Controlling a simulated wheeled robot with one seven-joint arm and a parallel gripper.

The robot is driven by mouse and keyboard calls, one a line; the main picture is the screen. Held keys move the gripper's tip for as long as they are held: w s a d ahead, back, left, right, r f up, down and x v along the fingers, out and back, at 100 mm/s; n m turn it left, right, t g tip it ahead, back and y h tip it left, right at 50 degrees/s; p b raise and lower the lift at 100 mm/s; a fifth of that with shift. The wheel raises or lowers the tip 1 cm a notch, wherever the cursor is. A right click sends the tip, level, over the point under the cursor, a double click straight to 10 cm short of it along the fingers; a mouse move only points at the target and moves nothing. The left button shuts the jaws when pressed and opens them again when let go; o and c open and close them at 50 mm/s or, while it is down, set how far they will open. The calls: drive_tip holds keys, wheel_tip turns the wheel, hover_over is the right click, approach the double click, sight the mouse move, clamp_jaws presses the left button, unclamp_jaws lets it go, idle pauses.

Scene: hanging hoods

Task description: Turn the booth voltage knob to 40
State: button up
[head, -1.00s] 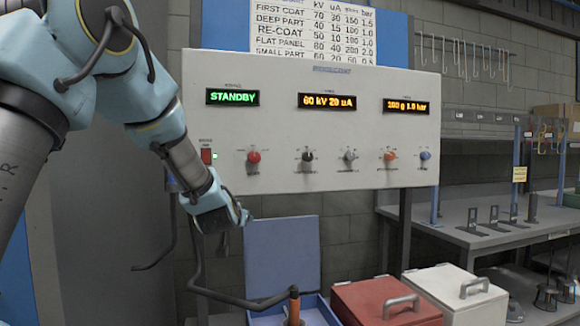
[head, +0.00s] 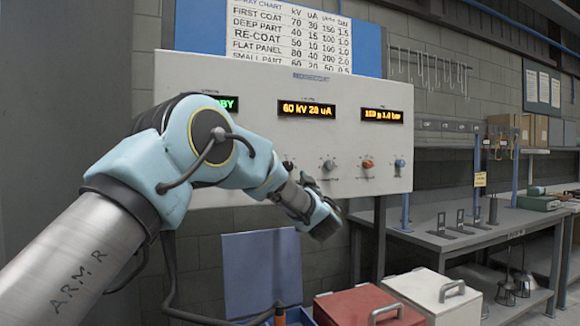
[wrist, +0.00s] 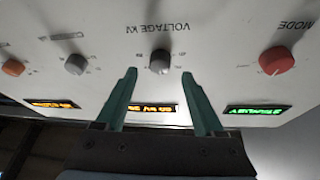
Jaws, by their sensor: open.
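The voltage knob (wrist: 160,62) is the round one under the "VOLTAGE KV" label, which appears upside down in the wrist view. In the head view the dark voltage knob (head: 288,165) shows just beside my arm. My gripper (wrist: 158,75) is open, its two green fingers spread and pointing at the panel, with the knob just beyond and between the tips. No contact shows. In the head view my gripper (head: 326,222) is below the knob row and its fingers are hard to make out. The middle display (head: 308,109) reads 60 kV 20 uA.
The red mode knob (wrist: 276,61) and a grey knob (wrist: 76,64) flank the voltage knob. Orange (head: 368,164) and blue (head: 400,163) knobs sit further right on the white panel (head: 240,72). Red (head: 352,304) and white (head: 412,284) lidded boxes stand below.

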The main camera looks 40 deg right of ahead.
drive_tip(key=p+x, duration=0.1)
drive_tip(key=x, duration=0.2)
drive_tip(key=shift+w+d+r, duration=0.1)
drive_tip(key=shift+w+d, duration=0.1)
drive_tip(key=shift+w, duration=0.1)
clamp_jaws()
idle(0.4)
